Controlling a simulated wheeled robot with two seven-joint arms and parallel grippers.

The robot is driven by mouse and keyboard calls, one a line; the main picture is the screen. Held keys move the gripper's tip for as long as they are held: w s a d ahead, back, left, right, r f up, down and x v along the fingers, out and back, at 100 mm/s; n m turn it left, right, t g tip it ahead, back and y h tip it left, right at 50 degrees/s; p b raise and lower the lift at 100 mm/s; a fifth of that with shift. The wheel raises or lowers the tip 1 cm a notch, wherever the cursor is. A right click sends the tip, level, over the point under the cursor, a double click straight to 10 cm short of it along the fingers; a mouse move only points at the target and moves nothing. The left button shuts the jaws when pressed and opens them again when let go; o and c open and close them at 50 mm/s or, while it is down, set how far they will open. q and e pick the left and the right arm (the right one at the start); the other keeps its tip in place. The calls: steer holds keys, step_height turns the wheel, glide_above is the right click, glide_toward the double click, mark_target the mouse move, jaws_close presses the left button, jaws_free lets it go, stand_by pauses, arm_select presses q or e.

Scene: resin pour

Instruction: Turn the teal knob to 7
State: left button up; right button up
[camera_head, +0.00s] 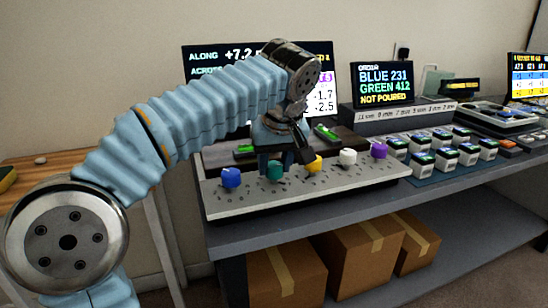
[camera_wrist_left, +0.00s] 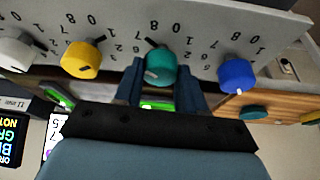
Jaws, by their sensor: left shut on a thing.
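The teal knob (camera_head: 275,171) is on the sloped grey panel (camera_head: 300,195), between the blue knob (camera_head: 231,177) and the yellow knob (camera_head: 313,163). My left gripper (camera_head: 274,160) reaches down onto the teal knob from above and behind. In the left wrist view the teal knob (camera_wrist_left: 161,68) sits between the two fingers of my left gripper (camera_wrist_left: 160,90), which is shut on it. Numbers ring the knob there, with 10, 8 and 7 readable nearby. I cannot tell for sure which number its mark points to. My right gripper is not in view.
A white knob (camera_head: 348,157) and a purple knob (camera_head: 379,150) are further right on the panel. Behind stand a screen (camera_head: 215,62) and an order screen (camera_head: 384,84). Several small jars (camera_head: 445,157) stand on a mat to the right. Cardboard boxes (camera_head: 365,255) are below.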

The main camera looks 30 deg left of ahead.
arm_select(q)
steer(key=shift+n+g, duration=0.3)
steer(key=shift+n, duration=0.5)
steer(key=shift+p, duration=0.3)
steer(key=o, duration=1.1)
steer(key=shift+c, duration=0.2)
steer(key=shift+d+r, duration=0.1)
steer(key=p+v, duration=0.2)
steer(key=v, duration=1.1)
steer(key=shift+d+r, duration=0.2)
steer(key=shift+d, duration=0.1)
